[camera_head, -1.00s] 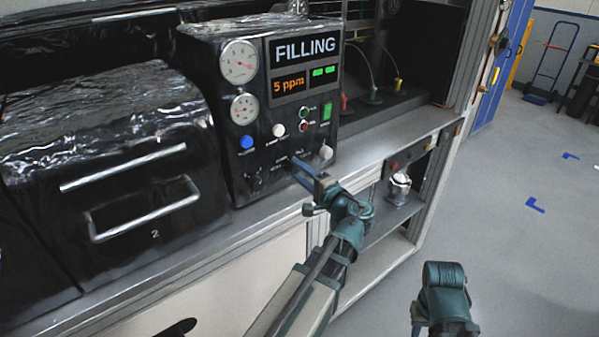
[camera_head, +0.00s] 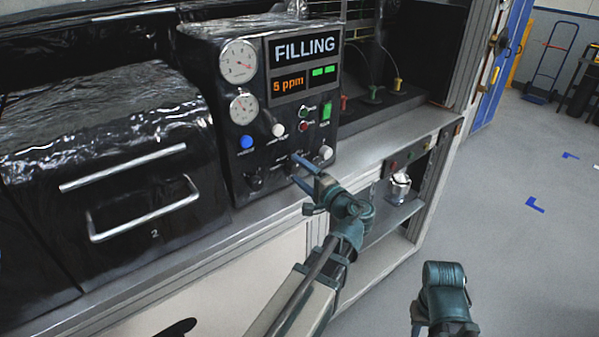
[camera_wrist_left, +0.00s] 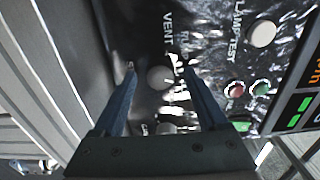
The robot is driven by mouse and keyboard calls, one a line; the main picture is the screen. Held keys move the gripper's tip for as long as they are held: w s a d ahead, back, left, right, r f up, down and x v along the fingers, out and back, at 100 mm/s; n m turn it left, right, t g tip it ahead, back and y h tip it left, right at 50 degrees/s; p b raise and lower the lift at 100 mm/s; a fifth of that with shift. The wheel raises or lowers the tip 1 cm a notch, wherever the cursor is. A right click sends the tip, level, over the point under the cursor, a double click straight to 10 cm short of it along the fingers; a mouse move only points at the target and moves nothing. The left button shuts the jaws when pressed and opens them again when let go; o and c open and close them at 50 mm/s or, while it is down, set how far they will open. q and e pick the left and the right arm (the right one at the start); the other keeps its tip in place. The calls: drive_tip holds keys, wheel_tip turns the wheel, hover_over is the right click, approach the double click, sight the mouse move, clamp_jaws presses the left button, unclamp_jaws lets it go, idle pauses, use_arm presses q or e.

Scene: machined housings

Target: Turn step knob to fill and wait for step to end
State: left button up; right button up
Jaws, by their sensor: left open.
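The black control unit (camera_head: 250,110) stands on the bench, and its display (camera_head: 305,45) reads FILLING. My left gripper (camera_head: 296,168) is open at the lower part of its front panel. In the left wrist view, a grey round knob (camera_wrist_left: 158,77) lies between the two open fingers (camera_wrist_left: 160,85), beside the VENT lettering. I cannot tell whether the fingers touch it. In the head view, the gripper hides this knob and its pointer direction cannot be read. A teal part of my right arm shows at the lower right; its gripper is out of view.
A pale knob (camera_head: 325,152) is close to the right of the left gripper. A black knob (camera_head: 253,180), blue button (camera_head: 246,142), white button (camera_head: 278,130) and green switch (camera_head: 326,112) share the panel. A handled black drawer unit (camera_head: 110,150) stands left; a small jar (camera_head: 399,187) is on the shelf below.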

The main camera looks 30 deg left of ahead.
use_arm(q)
drive_tip(key=v, duration=1.3)
drive_tip(key=shift+s+d, duration=0.2)
drive_tip(key=shift+d, duration=0.15)
drive_tip(key=shift+f, duration=0.1)
wheel_tip(320, 180, down, 8)
drive_tip(key=s+d+g+h, duration=0.1)
drive_tip(key=s+g+h, duration=0.1)
drive_tip(key=h, duration=0.2)
drive_tip(key=s+d+f+g+h+p, duration=0.1)
drive_tip(key=s+d+f+h, duration=0.3)
drive_tip(key=d, duration=0.4)
drive_tip(key=s+d+f+g+h+p, duration=0.1)
drive_tip(key=s+d+f+g+h, duration=0.3)
drive_tip(key=d+f+h, duration=0.3)
drive_tip(key=shift+s+d+f+n, duration=0.3)
drive_tip(key=shift+s+d+f, duration=0.15)
drive_tip(key=shift+d, duration=0.35)
idle(0.6)
